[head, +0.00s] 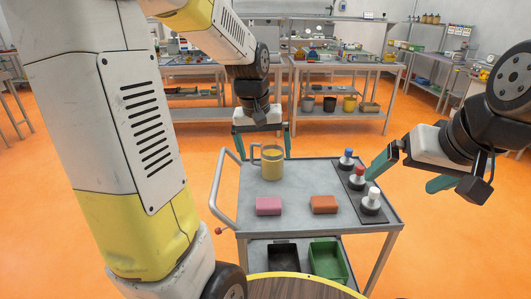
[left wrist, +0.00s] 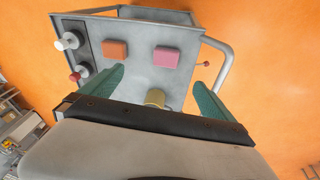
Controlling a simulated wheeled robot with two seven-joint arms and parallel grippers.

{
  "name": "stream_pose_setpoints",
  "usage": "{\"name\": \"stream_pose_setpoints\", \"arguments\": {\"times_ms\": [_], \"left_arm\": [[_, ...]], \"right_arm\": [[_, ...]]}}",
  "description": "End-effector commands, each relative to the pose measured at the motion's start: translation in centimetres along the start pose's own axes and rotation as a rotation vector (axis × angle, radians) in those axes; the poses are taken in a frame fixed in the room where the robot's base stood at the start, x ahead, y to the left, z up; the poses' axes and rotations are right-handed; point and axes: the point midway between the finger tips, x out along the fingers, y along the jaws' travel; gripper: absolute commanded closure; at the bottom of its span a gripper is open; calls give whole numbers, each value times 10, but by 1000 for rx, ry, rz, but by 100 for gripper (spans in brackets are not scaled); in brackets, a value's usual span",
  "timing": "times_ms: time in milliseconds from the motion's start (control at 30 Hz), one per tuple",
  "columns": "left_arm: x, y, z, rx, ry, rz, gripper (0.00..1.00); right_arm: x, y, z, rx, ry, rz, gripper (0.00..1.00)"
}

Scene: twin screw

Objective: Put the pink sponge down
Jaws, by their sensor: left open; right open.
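The pink sponge (head: 268,206) lies flat on the left part of the grey cart top (head: 290,223), and it also shows in the left wrist view (left wrist: 167,57). My left gripper (head: 264,150) is open and empty above the far side of the cart. In the left wrist view its green fingers (left wrist: 158,88) are spread wide, apart from the sponge. My right gripper (head: 408,172) is open and empty in the air by the cart's right edge, apart from the sponge.
An orange sponge (head: 324,204) lies right of the pink one. A yellow mug (head: 272,164) stands behind them. A dark rack with blue, red and white-topped pieces (head: 357,182) runs along the right side. Black (head: 284,260) and green (head: 327,258) bins sit below.

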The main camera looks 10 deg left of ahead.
Motion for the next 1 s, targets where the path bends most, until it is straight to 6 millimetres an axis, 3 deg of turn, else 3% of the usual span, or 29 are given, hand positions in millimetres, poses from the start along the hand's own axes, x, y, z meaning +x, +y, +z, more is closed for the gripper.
{"name": "stream_pose_setpoints", "arguments": {"times_ms": [33, 200, 333, 500, 967, 1000], "left_arm": [[-22, 0, 14, 20, 41, 20, 0], [-72, 1, 64, 96, 153, 71, 0], [-93, 1, 100, 149, 230, 101, 0], [-104, 1, 129, 195, 293, 121, 0], [-106, 0, 138, 209, 312, 126, 0], [-106, 0, 138, 209, 312, 126, 6]], "right_arm": [[0, 0, 0, 0, 0, 0, 0], [0, 0, 0, 0, 0, 0, 0], [0, 0, 0, 0, 0, 0, 0], [0, 0, 0, 0, 0, 0, 0], [0, 0, 0, 0, 0, 0, 0], [0, 0, 0, 0, 0, 0, 6]]}}
